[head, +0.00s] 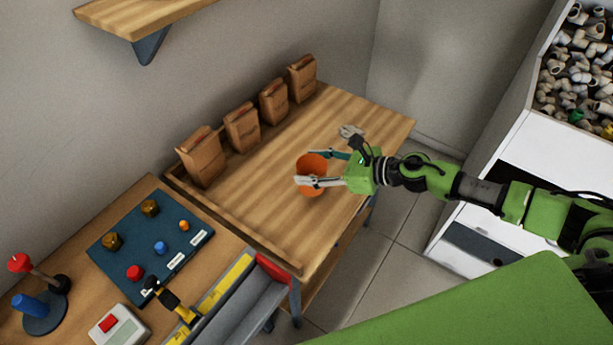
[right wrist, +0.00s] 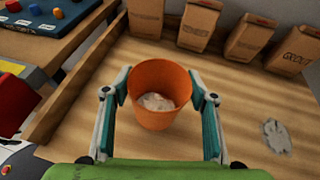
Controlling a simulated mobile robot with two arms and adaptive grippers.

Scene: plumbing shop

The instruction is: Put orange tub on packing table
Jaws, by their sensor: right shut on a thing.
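The orange tub (head: 312,163) is at the packing table, between the fingers of my right gripper (head: 322,168). In the right wrist view the tub (right wrist: 160,88) stands upright with its open top toward the camera, and some whitish stuff lies inside. My right gripper (right wrist: 162,108) is shut on it, one finger on each side. The wooden packing table (head: 262,197) is under the tub; I cannot tell whether the tub's bottom touches it. My left gripper does not show.
Several brown paper bags (head: 241,127) stand along the table's back edge. A grey crumpled thing (head: 351,131) lies near the far right corner. A bench on the left holds a blue board (head: 150,248) with knobs. Bare wood surrounds the tub.

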